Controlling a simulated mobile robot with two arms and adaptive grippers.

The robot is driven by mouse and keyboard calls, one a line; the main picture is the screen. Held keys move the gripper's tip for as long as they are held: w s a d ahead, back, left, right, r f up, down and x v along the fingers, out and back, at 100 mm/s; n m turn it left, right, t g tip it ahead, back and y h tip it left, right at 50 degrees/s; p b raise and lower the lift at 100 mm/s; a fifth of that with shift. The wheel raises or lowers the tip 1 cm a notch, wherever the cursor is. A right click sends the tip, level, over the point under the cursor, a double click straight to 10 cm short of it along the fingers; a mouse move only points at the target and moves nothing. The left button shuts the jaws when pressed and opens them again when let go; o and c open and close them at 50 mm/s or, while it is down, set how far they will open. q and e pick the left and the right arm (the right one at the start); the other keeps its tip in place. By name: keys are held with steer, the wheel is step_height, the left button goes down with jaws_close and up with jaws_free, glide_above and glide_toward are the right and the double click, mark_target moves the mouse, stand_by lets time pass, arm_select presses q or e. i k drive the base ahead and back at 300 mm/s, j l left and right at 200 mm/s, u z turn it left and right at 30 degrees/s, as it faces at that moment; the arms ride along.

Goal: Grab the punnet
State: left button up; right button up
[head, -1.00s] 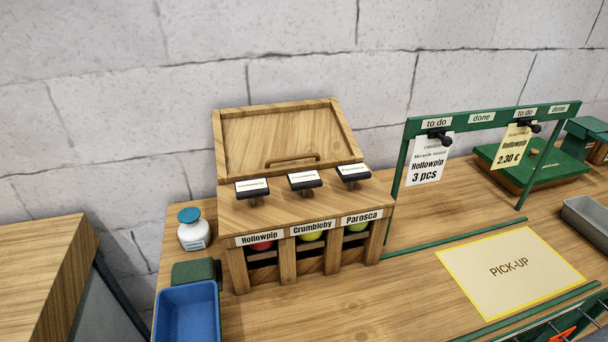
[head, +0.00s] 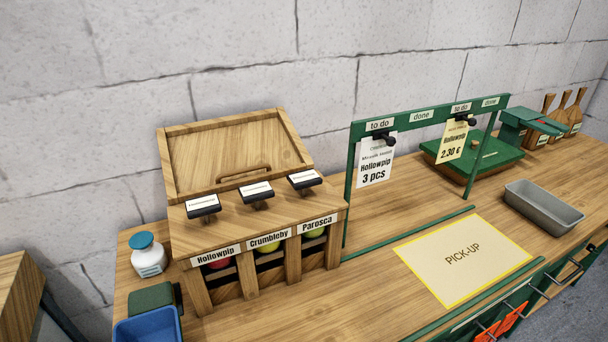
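No thing in view is labelled as a punnet, and I cannot tell which container is the punnet. A grey, open, empty tray (head: 545,211) with raised walls lies on the wooden counter at the right, beyond the PICK-UP mat. A blue open bin (head: 148,327) shows at the bottom left, cut off by the picture's lower edge. Neither of my grippers is in view.
A wooden apple crate stand (head: 262,208) with three labelled bays stands at left centre. A white bottle (head: 148,260) stands beside it. A green frame (head: 350,205) holds two paper tags. The yellow-edged PICK-UP mat (head: 465,283) is bare. Red-orange item (head: 502,322) hangs below the counter's front.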

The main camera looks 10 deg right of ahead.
mark_target(549, 212)
steer(key=z, duration=1.75)
steer(key=i+l+u, duration=0.1)
steer(key=l, duration=0.25)
